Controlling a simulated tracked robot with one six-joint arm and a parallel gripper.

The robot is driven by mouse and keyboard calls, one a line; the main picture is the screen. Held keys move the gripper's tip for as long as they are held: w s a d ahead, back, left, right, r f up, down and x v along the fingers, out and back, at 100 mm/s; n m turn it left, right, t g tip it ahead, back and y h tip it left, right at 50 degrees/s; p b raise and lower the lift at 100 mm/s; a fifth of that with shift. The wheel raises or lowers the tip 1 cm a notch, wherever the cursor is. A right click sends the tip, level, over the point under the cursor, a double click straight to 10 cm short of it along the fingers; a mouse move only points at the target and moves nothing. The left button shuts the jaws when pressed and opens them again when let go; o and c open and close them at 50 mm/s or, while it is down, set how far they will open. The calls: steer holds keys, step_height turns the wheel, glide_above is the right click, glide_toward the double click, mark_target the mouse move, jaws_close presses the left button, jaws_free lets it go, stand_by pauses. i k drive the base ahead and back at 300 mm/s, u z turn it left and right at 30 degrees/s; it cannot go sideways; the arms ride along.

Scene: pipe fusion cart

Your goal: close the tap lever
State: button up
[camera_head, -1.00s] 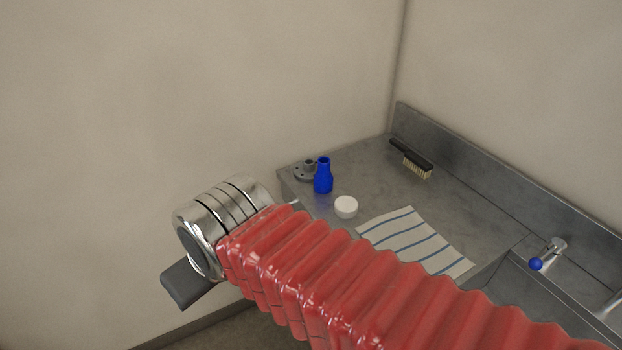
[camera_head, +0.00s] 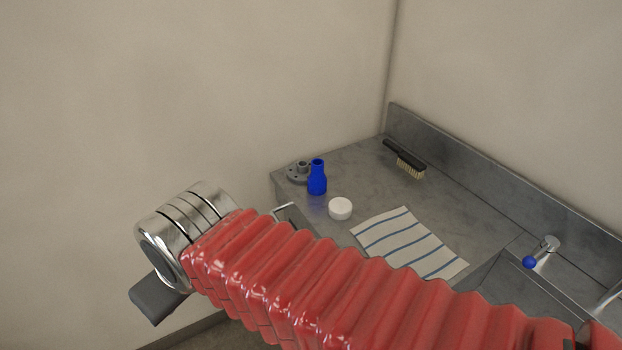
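The tap lever (camera_head: 546,245) is a short metal handle with a blue ball (camera_head: 529,262) at its end. It stands at the back right, beside the sink (camera_head: 520,289). Part of a metal spout (camera_head: 609,298) shows at the right edge. My arm, in a red ribbed sleeve, crosses the lower picture and hides the front of the sink. The arm's metal wrist is at the left, far from the lever. A dark grey part juts out below the wrist; no fingertips show, so I cannot see the gripper's opening.
On the steel counter (camera_head: 348,165) are a grey flange (camera_head: 298,173), a blue bottle-shaped piece (camera_head: 317,178), a white round cap (camera_head: 340,209), a striped cloth (camera_head: 408,243) and a brush (camera_head: 405,160). A raised backsplash (camera_head: 470,173) runs along the wall. Bare counter lies between cloth and brush.

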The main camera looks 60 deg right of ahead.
mark_target(549, 244)
steer(key=i, duration=0.95)
steer(key=z, duration=0.05)
